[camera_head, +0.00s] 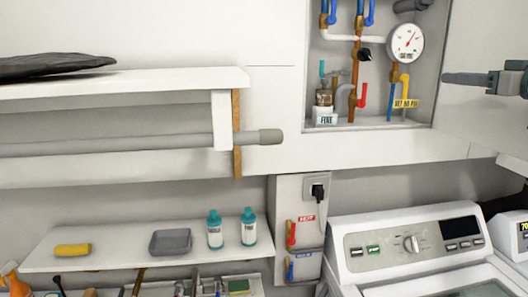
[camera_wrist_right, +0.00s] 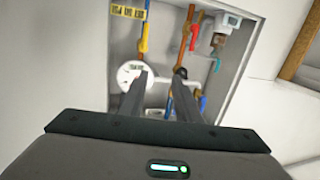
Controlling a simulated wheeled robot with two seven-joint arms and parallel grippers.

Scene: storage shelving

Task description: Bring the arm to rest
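My right gripper (camera_head: 447,78) comes in from the right edge in the head view, its fingers pointing left. It is in front of the white wall, to the right of the recessed pipe box (camera_head: 438,40). In the right wrist view its two dark fingers (camera_wrist_right: 160,78) stand apart with nothing held between them. Beyond them are the pipe box and its round gauge (camera_wrist_right: 130,72), partly covered by a finger. The gauge also shows in the head view (camera_head: 405,43). My left gripper is in neither view.
The box holds pipes, a red-handled valve (camera_head: 363,96) and a yellow-handled valve (camera_head: 404,84). A washer-like machine (camera_head: 385,262) stands below. A white upper shelf (camera_head: 180,78), a grey rod (camera_head: 110,143) and a lower shelf (camera_head: 120,258) with bottles are at left.

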